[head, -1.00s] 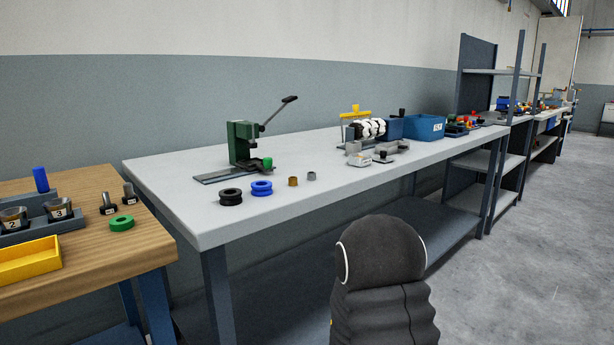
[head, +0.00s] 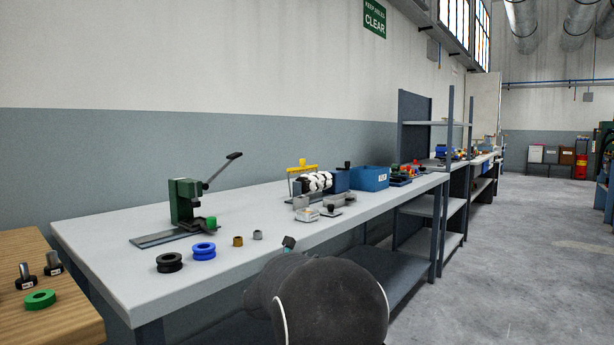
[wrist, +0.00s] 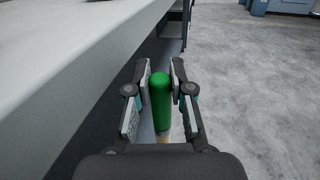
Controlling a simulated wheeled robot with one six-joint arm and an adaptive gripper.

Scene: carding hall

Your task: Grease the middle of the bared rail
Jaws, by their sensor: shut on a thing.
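My gripper (wrist: 161,72) is shut on a green rod (wrist: 161,102) with a rounded end, seen in the wrist view. A paler part shows at the rod's lower end, and the rest is hidden by my wrist. The held rod is beside the grey bench's front edge, over the floor and clear of the bench top. In the head view my dark arm hides most of the gripper. I cannot pick out a bared rail for certain. A black-and-white roller unit (head: 316,182) with a yellow handle (head: 302,167) stands on the bench, with small grey blocks (head: 307,214) before it.
The grey bench (head: 110,240) also carries a green lever press (head: 183,203), black (head: 169,262) and blue (head: 203,251) rings and a blue bin (head: 369,178). A wooden table (head: 60,320) stands at left. Open floor (head: 520,260) lies at right.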

